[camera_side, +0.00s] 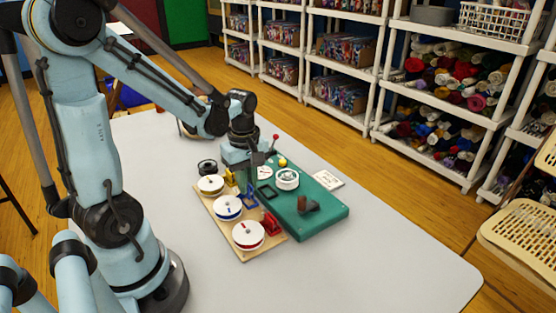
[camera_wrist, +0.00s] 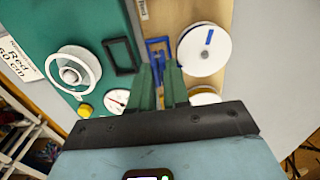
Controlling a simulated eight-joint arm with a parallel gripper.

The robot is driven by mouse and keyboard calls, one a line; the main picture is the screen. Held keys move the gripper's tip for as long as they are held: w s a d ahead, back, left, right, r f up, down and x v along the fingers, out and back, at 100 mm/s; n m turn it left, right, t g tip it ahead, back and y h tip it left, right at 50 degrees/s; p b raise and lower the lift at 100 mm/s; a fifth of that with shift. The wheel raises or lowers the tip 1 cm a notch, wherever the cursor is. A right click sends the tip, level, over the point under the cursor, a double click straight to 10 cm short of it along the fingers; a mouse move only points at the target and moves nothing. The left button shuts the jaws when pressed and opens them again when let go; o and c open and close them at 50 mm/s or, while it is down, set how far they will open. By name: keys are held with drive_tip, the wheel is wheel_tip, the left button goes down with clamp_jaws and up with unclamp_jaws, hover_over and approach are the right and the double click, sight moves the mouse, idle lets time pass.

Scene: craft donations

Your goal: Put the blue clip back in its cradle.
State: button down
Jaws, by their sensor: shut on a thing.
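My gripper (camera_side: 243,180) points down over the inner edge of the wooden board. In the wrist view its two green fingers (camera_wrist: 158,72) are close together, with a narrow blue piece between and just beyond them. I take this for the blue clip (camera_wrist: 159,58). A blue open frame shape also shows below the gripper in the side view (camera_side: 249,203), beside the blue-marked white reel (camera_side: 227,207). Clip and cradle are both blue and overlap, so I cannot tell where one ends or whether the clip is seated.
The wooden board (camera_side: 215,213) also carries a red holder (camera_side: 270,224), a yellow holder (camera_side: 231,175) and white reels. Beside it, a teal slab (camera_side: 325,218) bears a dial, black frame (camera_wrist: 121,56), white ring (camera_side: 288,179) and brown piece (camera_side: 307,205). The front table is clear.

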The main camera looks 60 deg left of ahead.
drive_tip(key=shift+f, duration=0.3)
idle(0.4)
drive_tip(key=shift+f, duration=0.35)
drive_tip(key=shift+f, duration=0.4)
drive_tip(key=c, duration=1)
unclamp_jaws()
drive_tip(key=shift+r, duration=3.8)
